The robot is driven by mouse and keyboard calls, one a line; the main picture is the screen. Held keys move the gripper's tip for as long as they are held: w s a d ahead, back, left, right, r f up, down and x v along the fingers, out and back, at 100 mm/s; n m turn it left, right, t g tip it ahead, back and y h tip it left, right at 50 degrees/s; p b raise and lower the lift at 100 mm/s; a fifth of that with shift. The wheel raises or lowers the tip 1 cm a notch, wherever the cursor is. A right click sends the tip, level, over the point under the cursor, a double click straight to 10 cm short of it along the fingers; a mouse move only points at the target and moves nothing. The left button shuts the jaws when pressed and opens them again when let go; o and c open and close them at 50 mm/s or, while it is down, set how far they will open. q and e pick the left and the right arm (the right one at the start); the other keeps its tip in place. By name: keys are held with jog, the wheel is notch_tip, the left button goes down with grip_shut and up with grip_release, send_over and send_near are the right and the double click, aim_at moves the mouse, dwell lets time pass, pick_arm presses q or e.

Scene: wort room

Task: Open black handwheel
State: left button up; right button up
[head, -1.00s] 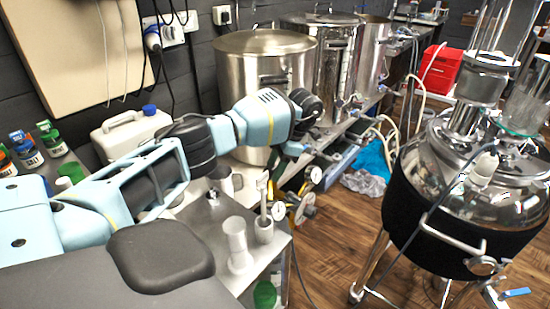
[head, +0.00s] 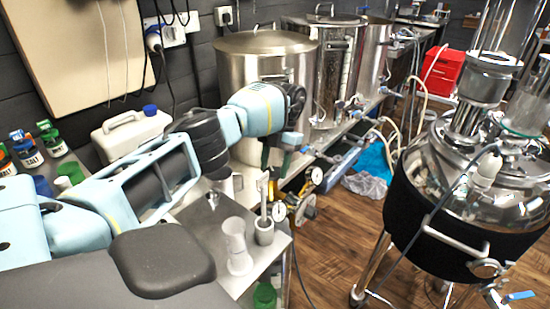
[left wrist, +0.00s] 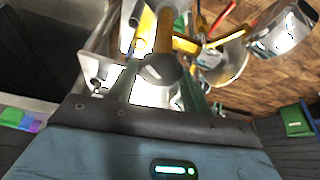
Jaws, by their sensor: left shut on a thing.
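The black handwheel (left wrist: 160,70) shows in the left wrist view as a dark rounded knob at the end of a yellow stem (left wrist: 164,32). My left gripper (left wrist: 158,76) is shut on it, with one greenish finger on each side. In the head view my left gripper (head: 276,162) points down below the wrist, over the gauges (head: 278,211) and yellow fittings. The handwheel is not clear in the head view. My right gripper is in neither view.
Steel kettles (head: 262,80) stand along the back. A steel vessel with a black jacket (head: 430,225) stands at the right.

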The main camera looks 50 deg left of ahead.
pick_arm(q)
jog(key=shift+n, duration=0.4)
jog(key=o, duration=1)
jog(key=shift+c, duration=0.2)
